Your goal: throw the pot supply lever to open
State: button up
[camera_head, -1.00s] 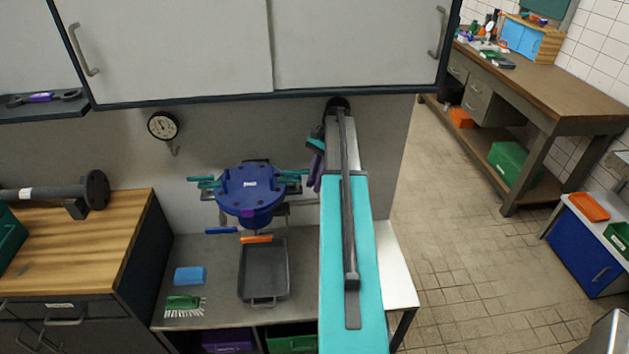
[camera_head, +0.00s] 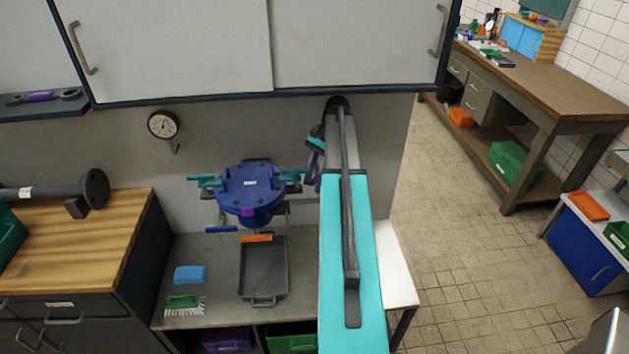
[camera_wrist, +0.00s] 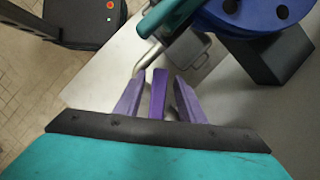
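The blue round pot (camera_head: 252,190) is fixed at the wall above the bench, with a teal handle on each side. The right teal handle (camera_head: 292,175) also shows in the wrist view (camera_wrist: 172,14). My gripper (camera_head: 314,172) is right of the pot, fingers pointing down. In the wrist view its two purple fingers (camera_wrist: 158,90) stand apart. A darker purple bar (camera_wrist: 158,94) lies between them, with a gap on each side. It may be the lever's grip.
A grey tray (camera_head: 263,270), a blue sponge (camera_head: 190,274) and a green brush (camera_head: 184,302) lie on the bench below the pot. Wall cabinets (camera_head: 170,50) hang above my arm. A wooden counter (camera_head: 75,245) stands left. Open floor lies to the right.

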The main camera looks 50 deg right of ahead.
jog(key=shift+m, duration=0.3)
